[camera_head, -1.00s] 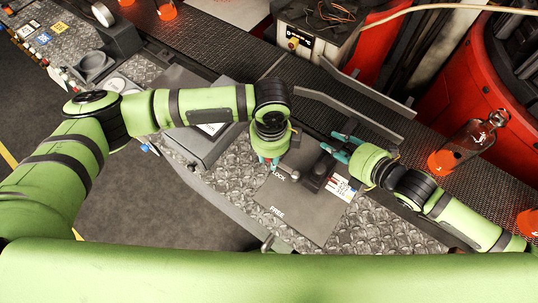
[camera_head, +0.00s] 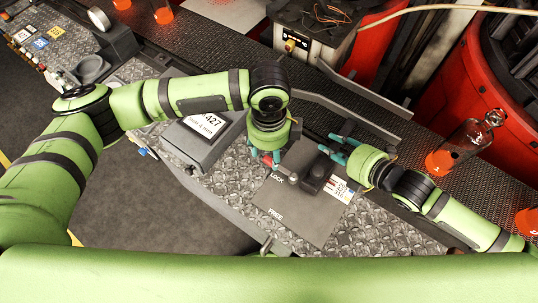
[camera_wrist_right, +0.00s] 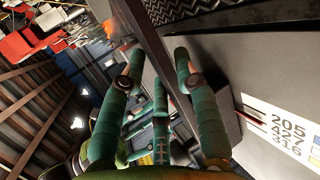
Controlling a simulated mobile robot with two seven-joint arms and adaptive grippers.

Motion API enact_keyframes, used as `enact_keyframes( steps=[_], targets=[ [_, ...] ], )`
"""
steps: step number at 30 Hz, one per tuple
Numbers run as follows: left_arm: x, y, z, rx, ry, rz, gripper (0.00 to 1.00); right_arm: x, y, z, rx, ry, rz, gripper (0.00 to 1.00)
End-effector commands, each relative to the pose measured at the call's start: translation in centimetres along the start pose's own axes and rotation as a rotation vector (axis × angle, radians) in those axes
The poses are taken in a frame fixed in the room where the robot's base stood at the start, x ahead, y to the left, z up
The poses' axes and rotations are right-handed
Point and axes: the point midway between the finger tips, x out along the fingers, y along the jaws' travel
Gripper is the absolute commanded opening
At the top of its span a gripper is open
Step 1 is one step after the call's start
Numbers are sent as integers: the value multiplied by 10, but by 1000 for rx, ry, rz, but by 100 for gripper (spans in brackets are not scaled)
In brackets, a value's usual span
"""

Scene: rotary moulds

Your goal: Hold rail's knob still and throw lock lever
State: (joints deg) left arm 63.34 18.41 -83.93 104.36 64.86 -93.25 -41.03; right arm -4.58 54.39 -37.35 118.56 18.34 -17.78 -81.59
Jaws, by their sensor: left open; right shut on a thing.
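The grey plate (camera_head: 290,222) carries the words LOCK and FREE. A small ball-ended lock lever (camera_head: 293,178) stands by the word LOCK, beside a black block (camera_head: 316,174). My left gripper (camera_head: 271,158) points down just behind and left of the lever, with its fingers open and partly hidden by its own wrist. My right gripper (camera_head: 334,146) comes in from the right, shut on the rail's knob behind the block; its fingers hide the knob. In the right wrist view, its teal fingers (camera_wrist_right: 160,95) lie on both sides of a dark bar (camera_wrist_right: 150,50).
A grey display box (camera_head: 205,140) stands left of the plate, partly under my left arm. A grey angled guide (camera_head: 350,105) runs behind the grippers. A glass bottle with orange contents (camera_head: 470,140) stands on the dark belt at the right. Patterned metal surrounds the plate.

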Motion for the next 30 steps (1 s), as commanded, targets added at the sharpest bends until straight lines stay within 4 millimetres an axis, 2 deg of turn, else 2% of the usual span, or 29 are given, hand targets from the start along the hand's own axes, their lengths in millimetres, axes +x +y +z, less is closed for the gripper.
enact_keyframes(
  steps=[1, 6, 12, 17, 30],
  targets=[
    [-13, -1, 0, 1, -1, -5, 52, 0, -5, 1, -10, -3, -14, 0],
    [-47, 0, 0, 1, 0, -5, 52, 0, -5, 1, -10, -3, -14, 0],
    [-72, 0, 0, 1, 0, -4, 52, 0, -5, 1, -10, -3, -15, 0],
    [-78, 1, -1, 1, 1, -2, 52, 0, -5, 1, -11, -4, -15, 0],
    [-77, 0, -1, 1, 1, -2, 52, 0, -5, 2, -11, -4, -15, 0]
  ],
)
